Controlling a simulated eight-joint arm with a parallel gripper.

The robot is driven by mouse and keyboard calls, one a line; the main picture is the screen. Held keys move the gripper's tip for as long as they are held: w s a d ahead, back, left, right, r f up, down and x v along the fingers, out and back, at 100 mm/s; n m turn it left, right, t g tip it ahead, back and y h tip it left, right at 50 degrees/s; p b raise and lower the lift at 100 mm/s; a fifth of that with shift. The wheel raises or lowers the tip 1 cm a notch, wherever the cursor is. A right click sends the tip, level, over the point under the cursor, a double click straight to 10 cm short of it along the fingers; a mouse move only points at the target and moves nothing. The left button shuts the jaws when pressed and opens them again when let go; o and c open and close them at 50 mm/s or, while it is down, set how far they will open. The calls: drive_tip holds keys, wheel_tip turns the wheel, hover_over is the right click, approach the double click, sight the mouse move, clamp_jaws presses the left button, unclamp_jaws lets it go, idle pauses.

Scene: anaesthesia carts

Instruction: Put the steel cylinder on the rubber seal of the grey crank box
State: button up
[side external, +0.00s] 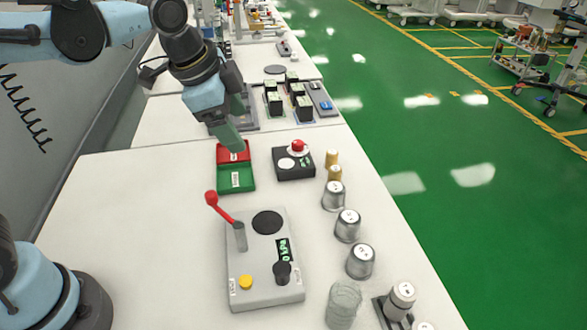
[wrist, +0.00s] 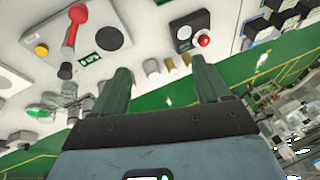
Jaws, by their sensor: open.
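The grey crank box (side external: 265,270) lies on the near white table, with a red-handled crank, a yellow button, a black knob and a small display. Its round black rubber seal (side external: 267,222) is bare; it also shows in the wrist view (wrist: 110,38). Several steel cylinders stand in a row to its right, among them one at the far end (side external: 333,196), a middle one (side external: 348,226) and a nearer one (side external: 360,261). I cannot tell which one is meant. My gripper (side external: 241,127) is open and empty, above the table beyond the crank box; its spread fingers show in the wrist view (wrist: 160,66).
A red and green case (side external: 236,178) and a black box with a red button (side external: 294,162) lie beyond the crank box. Small brass cylinders (side external: 333,157) head the row. A clear glass (side external: 343,305) stands at the near end. The table's left side is clear.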

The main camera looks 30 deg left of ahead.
drive_tip(key=w+d+m+g, duration=0.2)
drive_tip(key=w+d+m, duration=0.3)
drive_tip(key=d+m, duration=0.4)
drive_tip(key=m+g+y, duration=0.1)
drive_tip(key=m+g, duration=0.1)
drive_tip(key=m, duration=0.7)
hover_over(350, 217)
wheel_tip(350, 217, down, 5)
drive_tip(key=f, duration=0.6)
drive_tip(key=shift+w+a+f, duration=0.2)
drive_tip(key=shift+f, duration=0.05)
drive_tip(key=shift+s+d+f, duration=0.1)
drive_tip(key=shift+f, duration=1.3)
drive_tip(key=shift+s+d+f, duration=0.1)
drive_tip(key=shift+f, duration=1.25)
drive_tip(key=c, duration=1.4)
drive_tip(key=shift+r, duration=0.1)
